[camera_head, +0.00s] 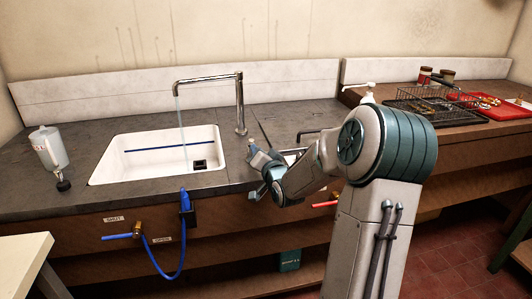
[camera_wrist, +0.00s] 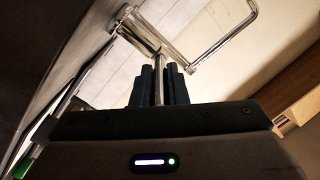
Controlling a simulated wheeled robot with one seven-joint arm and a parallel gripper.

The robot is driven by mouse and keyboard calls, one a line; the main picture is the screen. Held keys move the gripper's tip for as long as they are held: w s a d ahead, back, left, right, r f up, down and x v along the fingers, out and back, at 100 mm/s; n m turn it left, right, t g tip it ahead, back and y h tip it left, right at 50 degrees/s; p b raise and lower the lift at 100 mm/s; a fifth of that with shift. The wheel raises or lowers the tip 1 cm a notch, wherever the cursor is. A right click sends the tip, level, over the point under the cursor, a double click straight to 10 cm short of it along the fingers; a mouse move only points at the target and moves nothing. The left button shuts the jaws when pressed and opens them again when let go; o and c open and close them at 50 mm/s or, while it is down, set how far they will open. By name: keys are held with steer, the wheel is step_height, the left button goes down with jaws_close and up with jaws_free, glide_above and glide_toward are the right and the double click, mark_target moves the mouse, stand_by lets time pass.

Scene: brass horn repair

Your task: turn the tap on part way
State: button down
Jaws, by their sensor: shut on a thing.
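The chrome tap (camera_head: 240,105) stands behind the right side of the white sink (camera_head: 110,160), its spout reaching left over the basin. A thin stream of water (camera_head: 181,125) falls from the spout. My gripper (camera_head: 252,150) is in front of the tap's base. In the wrist view, my gripper (camera_wrist: 165,80) has its two dark fingers shut on a thin metal rod (camera_wrist: 158,66), which looks like the tap's lever. The tap's body and bent spout (camera_wrist: 227,42) show beyond the fingers. The lever is mostly hidden by my gripper in the head view.
A grey-white bottle (camera_head: 48,148) is left of the sink. A wire basket (camera_head: 425,105) and red tray (camera_head: 500,107) are at right.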

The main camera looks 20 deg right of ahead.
steer(key=shift+r, duration=0.1)
steer(key=c, duration=1.4)
jaws_free()
steer(key=shift+a, duration=0.1)
steer(key=shift+c, duration=0.2)
steer(key=shift+s, duration=0.1)
steer(key=shift+s, duration=0.35)
steer(key=s, duration=1.2)
steer(key=shift+s+a, duration=0.25)
steer(key=shift+s, duration=0.15)
